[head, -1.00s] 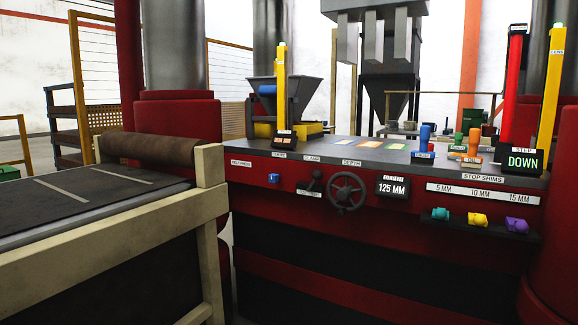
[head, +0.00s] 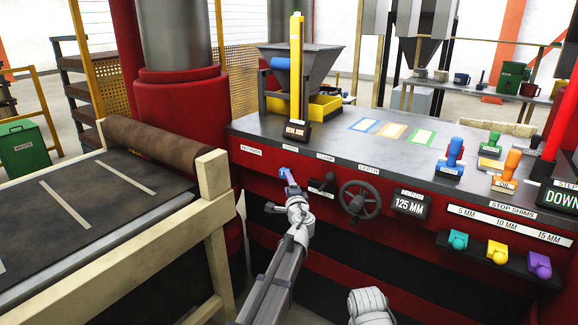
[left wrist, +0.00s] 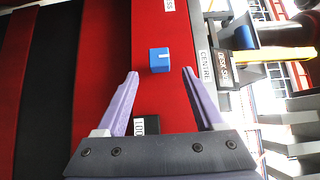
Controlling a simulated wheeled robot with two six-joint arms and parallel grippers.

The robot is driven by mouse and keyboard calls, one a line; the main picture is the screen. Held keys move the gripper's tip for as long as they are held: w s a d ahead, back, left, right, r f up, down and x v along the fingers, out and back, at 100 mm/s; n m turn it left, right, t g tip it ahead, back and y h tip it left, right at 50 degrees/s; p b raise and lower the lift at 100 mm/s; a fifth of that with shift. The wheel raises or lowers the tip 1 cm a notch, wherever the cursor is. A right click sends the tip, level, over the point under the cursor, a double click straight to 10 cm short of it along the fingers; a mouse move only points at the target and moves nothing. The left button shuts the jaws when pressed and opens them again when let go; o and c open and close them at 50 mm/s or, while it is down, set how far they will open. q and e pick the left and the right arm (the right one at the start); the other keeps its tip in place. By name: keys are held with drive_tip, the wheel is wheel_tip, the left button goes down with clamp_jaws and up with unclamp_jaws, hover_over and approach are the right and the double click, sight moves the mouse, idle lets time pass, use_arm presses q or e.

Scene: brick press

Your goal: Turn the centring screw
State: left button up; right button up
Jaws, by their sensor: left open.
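The centring screw is a small blue knob (head: 284,172) on the red front panel, just below the CENTRE label. In the left wrist view the blue knob (left wrist: 159,60) has a white mark on its face. My left gripper (head: 290,178) is in front of it in the head view, partly covering it. In the left wrist view its two purple fingers (left wrist: 160,73) are apart and empty, with the knob centred just beyond their tips. I cannot tell how deep the gap is. My right gripper is out of sight.
A black clamp lever (head: 322,184) and a dark handwheel (head: 360,201) sit right of the knob. A beige-framed conveyor (head: 215,210) stands at the left. A yellow post (head: 296,70) rises from the grey top (head: 340,140). The panel left of the knob is clear.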

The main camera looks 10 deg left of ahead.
use_arm(q)
drive_tip(key=shift+x, duration=3.85)
drive_tip(key=shift+f, duration=0.1)
clamp_jaws()
